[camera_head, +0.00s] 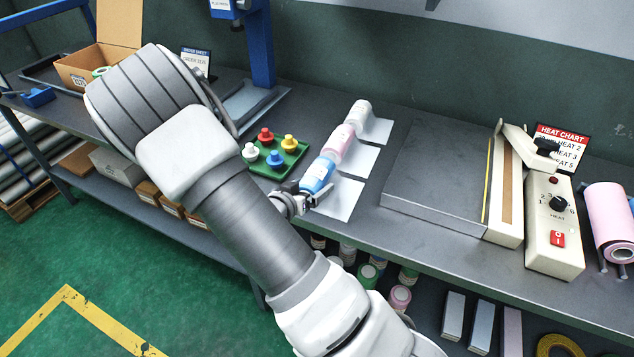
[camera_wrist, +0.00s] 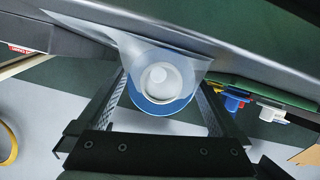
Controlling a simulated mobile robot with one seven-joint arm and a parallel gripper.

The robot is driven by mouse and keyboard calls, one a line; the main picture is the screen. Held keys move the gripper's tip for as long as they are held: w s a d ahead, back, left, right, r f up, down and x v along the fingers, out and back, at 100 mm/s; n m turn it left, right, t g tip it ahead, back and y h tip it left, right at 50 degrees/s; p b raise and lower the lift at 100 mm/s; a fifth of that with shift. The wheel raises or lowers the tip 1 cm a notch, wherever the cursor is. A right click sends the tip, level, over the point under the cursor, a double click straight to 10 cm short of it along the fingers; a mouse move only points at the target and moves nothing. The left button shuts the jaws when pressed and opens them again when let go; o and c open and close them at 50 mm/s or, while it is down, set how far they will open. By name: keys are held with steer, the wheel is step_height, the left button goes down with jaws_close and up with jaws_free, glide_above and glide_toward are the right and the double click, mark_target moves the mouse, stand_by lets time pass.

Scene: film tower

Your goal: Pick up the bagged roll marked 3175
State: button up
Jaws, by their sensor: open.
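Three bagged rolls lie in a row on the bench in the head view: a blue one (camera_head: 318,174) nearest, a pink one (camera_head: 339,144) behind it and a whitish one (camera_head: 358,114) farthest. I cannot read a number on any of them. My gripper (camera_head: 309,199) is open at the near end of the blue roll. In the wrist view the blue roll (camera_wrist: 158,106) shows end-on with its pale core, between the open fingers of my gripper (camera_wrist: 163,88). I cannot tell whether the fingers touch it. Clear bag film spreads around it.
A green tray (camera_head: 291,166) with several coloured knobbed pieces stands close left of the rolls. A flat grey sealing machine (camera_head: 435,185) and a heat control box (camera_head: 552,235) stand to the right. A blue-posted stand (camera_head: 261,50) rises behind. Several rolls sit on the shelf below.

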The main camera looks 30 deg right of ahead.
steer(key=shift+x, duration=0.8)
steer(key=c, duration=1.5)
steer(key=shift+r, duration=0.1)
